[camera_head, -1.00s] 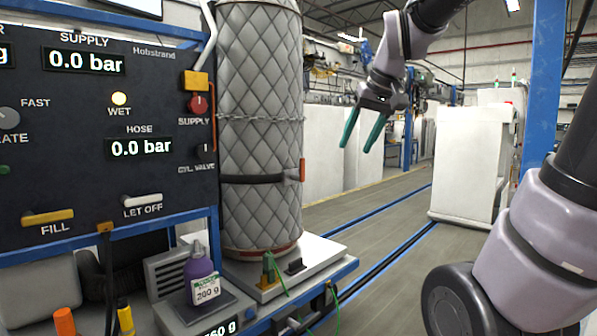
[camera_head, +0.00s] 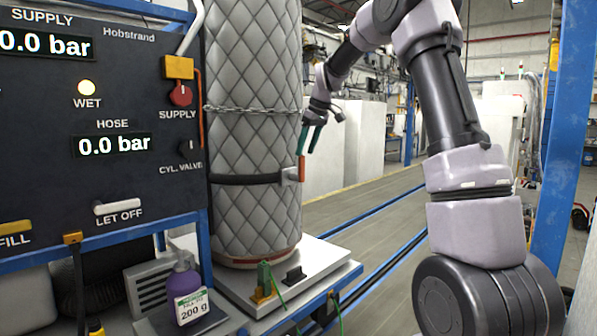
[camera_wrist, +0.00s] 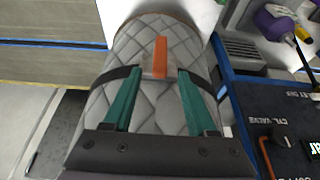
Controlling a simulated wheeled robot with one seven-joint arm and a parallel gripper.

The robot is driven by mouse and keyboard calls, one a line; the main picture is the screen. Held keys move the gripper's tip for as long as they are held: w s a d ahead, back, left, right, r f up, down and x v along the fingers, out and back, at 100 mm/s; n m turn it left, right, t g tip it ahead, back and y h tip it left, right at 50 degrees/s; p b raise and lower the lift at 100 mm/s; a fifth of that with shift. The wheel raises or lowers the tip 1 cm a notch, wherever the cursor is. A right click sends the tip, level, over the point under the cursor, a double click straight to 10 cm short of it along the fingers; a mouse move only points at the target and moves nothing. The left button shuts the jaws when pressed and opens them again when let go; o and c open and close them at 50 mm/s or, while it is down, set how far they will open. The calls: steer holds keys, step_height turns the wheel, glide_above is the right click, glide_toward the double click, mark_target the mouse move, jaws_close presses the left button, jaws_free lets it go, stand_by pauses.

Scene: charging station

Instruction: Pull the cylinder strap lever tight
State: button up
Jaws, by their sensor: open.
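The cylinder (camera_head: 252,130), in a grey quilted cover, stands upright on a white plate. A black strap (camera_head: 245,179) goes round its lower half, with a metal buckle and an orange lever (camera_head: 301,168) at its right side. In the wrist view the orange lever (camera_wrist: 160,57) stands out over the strap (camera_wrist: 112,76), between my two green fingers and beyond their tips. My gripper (camera_head: 311,140) is open and empty, just above the lever in the head view. It also shows in the wrist view (camera_wrist: 157,72). No contact with the lever is visible.
A chain (camera_head: 250,110) rings the cylinder higher up. The dark control panel (camera_head: 110,120) with its valves stands at left. The floor (camera_head: 385,215) to the right is open.

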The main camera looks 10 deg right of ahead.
mark_target(299, 170)
steer(key=x, duration=0.8)
steer(key=shift+f, duration=0.45)
jaws_close()
stand_by(0.9)
